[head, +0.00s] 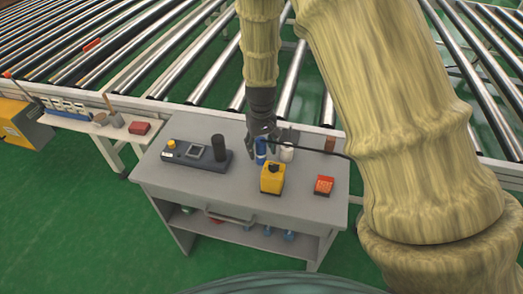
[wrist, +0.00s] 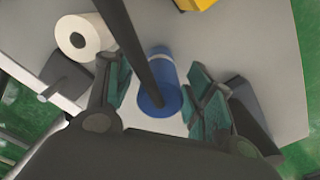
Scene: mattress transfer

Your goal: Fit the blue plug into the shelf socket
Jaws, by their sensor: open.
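The blue plug (head: 261,151) stands on the grey table (head: 170,190), below my gripper (head: 262,138). In the wrist view the plug (wrist: 160,70) is a blue cylinder with a pale band, and a dark cable or rod crosses in front of it. My gripper (wrist: 158,95) is open, with a teal-padded finger on each side of the plug. I cannot tell whether either finger touches it. I cannot pick out the shelf socket with certainty; several small blue items (head: 268,231) show on the lower shelf under the table.
A white roll (head: 287,153) stands right of the plug, and a yellow box (head: 272,178) in front. A red box (head: 324,185) lies to the right, a dark control box (head: 196,155) to the left. A black cable (head: 322,153) runs right. Roller conveyors (head: 150,60) lie behind.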

